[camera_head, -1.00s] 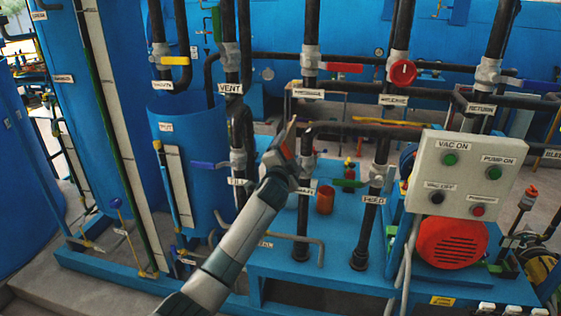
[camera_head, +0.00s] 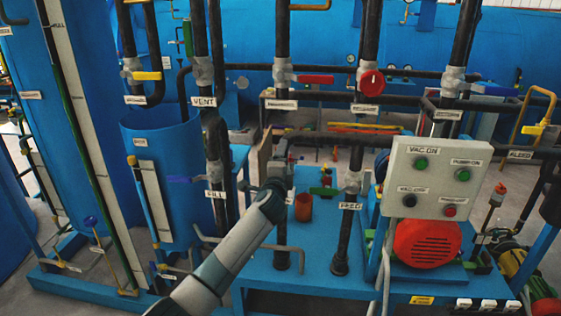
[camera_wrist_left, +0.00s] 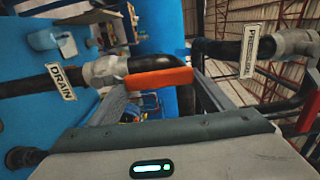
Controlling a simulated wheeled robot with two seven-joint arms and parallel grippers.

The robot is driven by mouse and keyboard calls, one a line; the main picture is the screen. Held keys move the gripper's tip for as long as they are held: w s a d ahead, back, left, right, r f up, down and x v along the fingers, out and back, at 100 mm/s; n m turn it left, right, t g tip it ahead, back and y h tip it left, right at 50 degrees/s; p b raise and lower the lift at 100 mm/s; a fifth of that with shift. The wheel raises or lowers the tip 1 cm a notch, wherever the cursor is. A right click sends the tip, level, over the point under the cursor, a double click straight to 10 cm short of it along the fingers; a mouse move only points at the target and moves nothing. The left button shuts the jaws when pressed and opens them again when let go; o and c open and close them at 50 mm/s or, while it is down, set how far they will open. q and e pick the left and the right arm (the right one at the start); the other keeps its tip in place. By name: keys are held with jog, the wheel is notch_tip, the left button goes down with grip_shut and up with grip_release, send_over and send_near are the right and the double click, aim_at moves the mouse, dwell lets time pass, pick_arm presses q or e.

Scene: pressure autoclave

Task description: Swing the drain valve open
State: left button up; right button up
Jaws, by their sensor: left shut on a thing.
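In the left wrist view, the drain valve (camera_wrist_left: 101,70) is a grey body on a black pipe beside a white DRAIN label (camera_wrist_left: 62,82). Its orange lever handle (camera_wrist_left: 160,79) lies across the space between my left gripper's fingers. My left gripper (camera_wrist_left: 158,82) is shut on this handle. In the head view, my left gripper (camera_head: 276,160) is at the valve on the pipe below the PRESSURE label, and the wrist and fingers hide most of the valve and handle. My right gripper is not in view.
A control box (camera_head: 436,178) and a red motor (camera_head: 427,244) stand to the right. A red lever (camera_head: 315,79) and a red round knob (camera_head: 371,83) are on pipes above. The blue FILL lever (camera_head: 186,180) is close left.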

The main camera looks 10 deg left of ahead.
pick_arm(q)
jog(key=o, duration=1.1)
jog(key=shift+o, duration=0.6)
jog(key=shift+d, duration=0.1)
jog(key=s+b, duration=0.4)
jog(key=s, duration=1.3)
jog(key=shift+s+a, duration=0.2)
jog(key=shift+a, duration=0.05)
